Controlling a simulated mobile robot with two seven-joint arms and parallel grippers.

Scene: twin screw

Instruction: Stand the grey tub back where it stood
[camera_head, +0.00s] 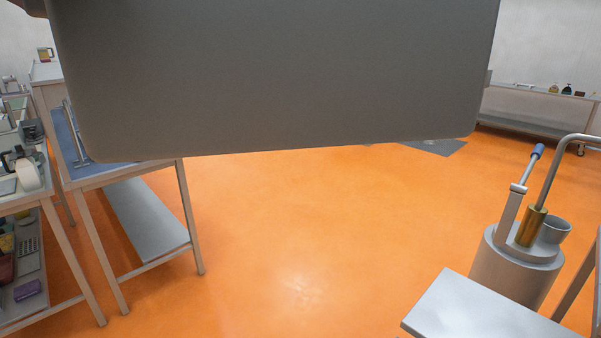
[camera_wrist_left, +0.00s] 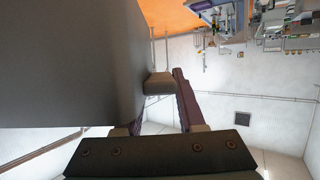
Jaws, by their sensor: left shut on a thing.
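The grey tub (camera_head: 275,75) is large and close in the head view, filling much of the top, with its upper part cut off by the frame. It is held up in the air, slightly tilted in the picture. In the left wrist view the tub (camera_wrist_left: 65,65) fills the left side. My left gripper (camera_wrist_left: 163,95) is shut on the tub at a small block-like grip on its side. One dark finger shows clearly; the other is partly hidden. My right gripper is in neither view.
A table with a blue top (camera_head: 70,140) and a lower shelf stands at the left, beside a cluttered rack (camera_head: 25,215). A grey cylinder with a pipe (camera_head: 515,265) and a pale tabletop (camera_head: 470,310) are at the lower right. The orange floor (camera_head: 300,240) between is clear.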

